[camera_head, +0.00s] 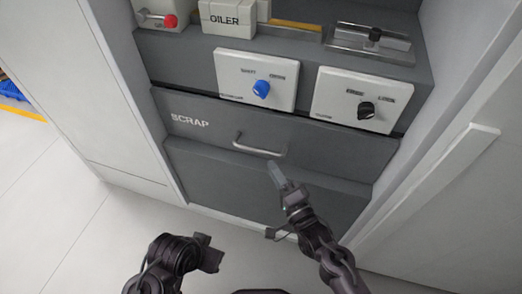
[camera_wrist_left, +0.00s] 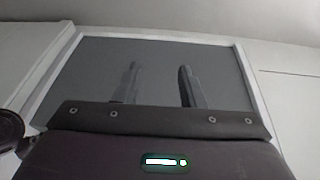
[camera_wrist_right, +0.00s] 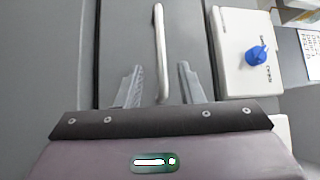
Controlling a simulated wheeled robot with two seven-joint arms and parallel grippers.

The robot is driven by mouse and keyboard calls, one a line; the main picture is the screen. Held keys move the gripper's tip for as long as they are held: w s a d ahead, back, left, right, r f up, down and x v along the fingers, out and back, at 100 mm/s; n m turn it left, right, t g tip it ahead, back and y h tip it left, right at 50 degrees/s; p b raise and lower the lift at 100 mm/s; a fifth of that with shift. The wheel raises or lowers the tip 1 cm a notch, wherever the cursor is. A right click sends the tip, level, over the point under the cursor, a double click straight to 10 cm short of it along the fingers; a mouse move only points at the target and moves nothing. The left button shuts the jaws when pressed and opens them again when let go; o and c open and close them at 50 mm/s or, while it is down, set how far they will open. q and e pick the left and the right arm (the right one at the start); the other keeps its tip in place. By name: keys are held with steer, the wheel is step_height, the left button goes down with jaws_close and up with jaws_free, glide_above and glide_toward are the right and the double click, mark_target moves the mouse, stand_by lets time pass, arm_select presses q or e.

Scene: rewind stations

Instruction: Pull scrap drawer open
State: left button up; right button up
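The scrap drawer (camera_head: 187,136) is a dark grey front with white SCRAP lettering. It looks shut, close under the grey housing. Its pale bar handle (camera_head: 258,151) shows in the head view and in the right wrist view (camera_wrist_right: 160,50). My right gripper (camera_head: 276,171) is just in front of and below the handle's right end. In the right wrist view its fingers (camera_wrist_right: 158,72) are apart, with the bar's near end between them in the picture; contact is not clear. My left gripper (camera_head: 213,256) is low, away from the drawer. Its fingers (camera_wrist_left: 157,72) are apart and empty.
Above the drawer are a white panel with a blue knob (camera_head: 261,89) and one with a black knob (camera_head: 366,109). An OILER box (camera_head: 228,19) and a red knob (camera_head: 170,21) are higher up. White cabinet sides flank the station. The floor in front is clear.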

mark_target(261, 150)
steer(key=b+x, duration=0.1)
steer(key=x, duration=0.6)
steer(key=shift+w+a+r, duration=0.1)
steer(key=shift+w+a, duration=0.05)
steer(key=shift+w, duration=0.05)
jaws_close()
